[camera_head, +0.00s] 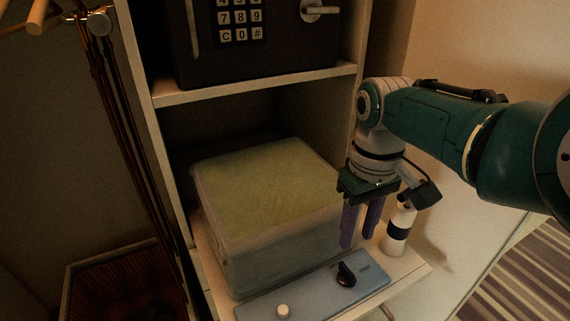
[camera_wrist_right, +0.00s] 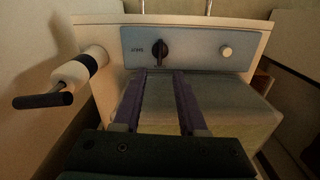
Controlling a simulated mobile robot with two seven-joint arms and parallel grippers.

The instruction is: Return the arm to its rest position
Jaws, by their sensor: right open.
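My right arm comes in from the right in the head view, and its gripper (camera_head: 359,226) points down with two purple fingers spread apart. The gripper is empty. It hangs beside the right side of a box with a yellow-green top (camera_head: 262,190), close to a grey panel (camera_head: 318,288) with a black knob (camera_head: 346,274) and a pale button (camera_head: 283,311). My left gripper is not in view.
A white bottle-like object with a black band (camera_head: 398,229) stands just right of the fingers. A dark safe with a keypad (camera_head: 240,20) sits on the shelf (camera_head: 255,84) above. Striped floor (camera_head: 520,265) shows at lower right.

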